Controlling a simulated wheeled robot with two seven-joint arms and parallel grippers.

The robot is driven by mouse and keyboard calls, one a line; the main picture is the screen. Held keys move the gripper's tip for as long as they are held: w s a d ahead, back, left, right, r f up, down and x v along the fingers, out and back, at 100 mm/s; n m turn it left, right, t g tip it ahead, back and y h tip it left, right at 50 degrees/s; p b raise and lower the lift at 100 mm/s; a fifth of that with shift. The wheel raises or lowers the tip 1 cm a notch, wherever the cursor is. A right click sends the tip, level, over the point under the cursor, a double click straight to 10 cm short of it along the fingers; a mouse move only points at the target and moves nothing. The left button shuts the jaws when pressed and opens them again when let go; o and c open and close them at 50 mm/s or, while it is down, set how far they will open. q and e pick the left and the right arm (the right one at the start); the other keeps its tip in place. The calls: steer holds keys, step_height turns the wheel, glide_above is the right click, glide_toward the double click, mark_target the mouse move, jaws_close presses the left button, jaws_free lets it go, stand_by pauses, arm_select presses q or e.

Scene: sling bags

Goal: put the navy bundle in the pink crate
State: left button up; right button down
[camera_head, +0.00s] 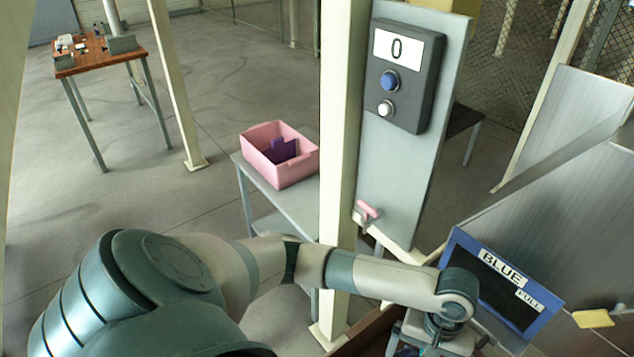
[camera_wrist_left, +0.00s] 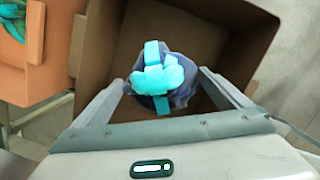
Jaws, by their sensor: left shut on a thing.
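The pink crate (camera_head: 304,171) stands on a small grey table left of the post in the head view. A dark purple item (camera_head: 285,150) is inside it. My left gripper (camera_wrist_left: 162,84) is shut on a bundle (camera_wrist_left: 153,75) with bright cyan straps and a grey-blue body. The bundle is over or inside an open brown box (camera_wrist_left: 236,45); its height above the floor of the box is unclear. In the head view my left wrist is at the lower right, with the fingers and bundle largely hidden. I cannot tell which item is the navy one. My right gripper is out of view.
An orange box (camera_wrist_left: 52,78) adjoins the brown box.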

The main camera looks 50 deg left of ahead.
arm_select(q)
step_height(320, 180, up, 3)
steer(key=shift+f+p, duration=0.1)
steer(key=shift+p, duration=0.95)
steer(key=shift+a+r, duration=0.1)
steer(key=shift+r, duration=0.25)
steer(key=shift+a+r+p, duration=0.25)
steer(key=shift+r+p, duration=0.05)
steer(key=shift+p, duration=0.1)
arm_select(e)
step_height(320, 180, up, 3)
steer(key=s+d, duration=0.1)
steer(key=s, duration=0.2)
arm_select(q)
steer(key=a+m+b, duration=0.1)
steer(key=a, duration=0.1)
steer(key=s+a+m+b, duration=0.1)
steer(key=a+m+b, duration=0.1)
steer(key=a+f+m+b, duration=0.1)
steer(key=a+b, duration=0.1)
steer(key=shift+s+y, duration=0.15)
steer(key=shift+y, duration=0.15)
steer(key=shift+s+a+r+m+b, duration=0.1)
steer(key=shift+s+a+m+b, duration=0.1)
steer(key=shift+a+m+b, duration=0.35)
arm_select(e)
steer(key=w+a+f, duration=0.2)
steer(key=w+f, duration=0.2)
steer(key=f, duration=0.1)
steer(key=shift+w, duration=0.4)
